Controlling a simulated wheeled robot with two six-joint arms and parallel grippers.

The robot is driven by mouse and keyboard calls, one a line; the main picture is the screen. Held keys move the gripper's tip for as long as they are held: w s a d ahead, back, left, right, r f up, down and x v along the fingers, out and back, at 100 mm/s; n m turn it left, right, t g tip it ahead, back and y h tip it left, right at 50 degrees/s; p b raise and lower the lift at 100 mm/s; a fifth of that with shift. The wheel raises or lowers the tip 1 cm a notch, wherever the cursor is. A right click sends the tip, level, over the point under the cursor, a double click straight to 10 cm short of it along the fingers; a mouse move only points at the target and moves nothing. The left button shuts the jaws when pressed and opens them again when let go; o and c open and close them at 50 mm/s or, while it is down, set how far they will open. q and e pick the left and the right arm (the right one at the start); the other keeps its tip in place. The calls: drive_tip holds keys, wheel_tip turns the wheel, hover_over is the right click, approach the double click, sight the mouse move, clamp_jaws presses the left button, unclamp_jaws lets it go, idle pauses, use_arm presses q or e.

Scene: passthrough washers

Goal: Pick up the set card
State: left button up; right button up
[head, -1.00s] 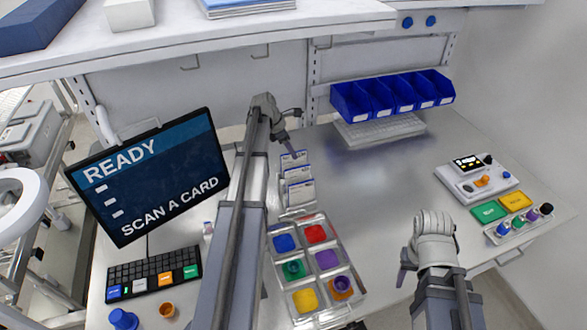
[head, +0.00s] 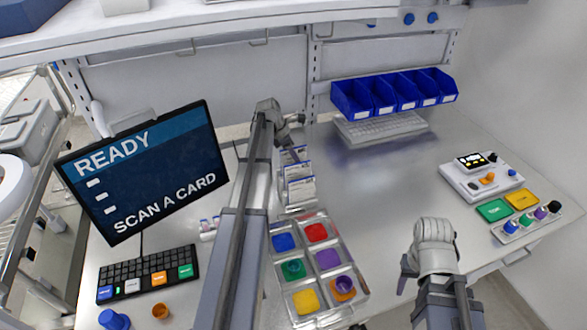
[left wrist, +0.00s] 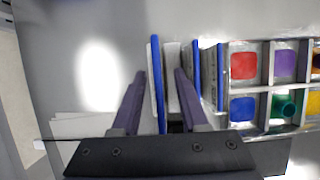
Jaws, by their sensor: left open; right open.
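Several white cards with blue edges stand in a rack on the table; the rear card (head: 292,157) and the front card (head: 301,190) show in the head view. I cannot tell which is the set card. My left gripper (head: 290,146) is open at the rear of the rack and partly hides the rear card. In the left wrist view, the open fingers (left wrist: 161,78) stand on either side of a blue-edged card (left wrist: 156,70), which lies closer to the left finger. My right gripper (head: 405,272) is open and empty above the table's front right.
A sectioned tray (head: 313,268) with coloured items lies in front of the rack. A monitor (head: 145,170) reading "SCAN A CARD" and a keyboard (head: 150,275) stand left. Blue bins (head: 393,95) are at the back. The table middle right is clear.

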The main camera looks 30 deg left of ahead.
use_arm(q)
drive_tip(key=b+x, duration=0.1)
drive_tip(key=x, duration=0.1)
drive_tip(key=shift+f, duration=0.35)
drive_tip(key=shift+r, duration=0.1)
clamp_jaws()
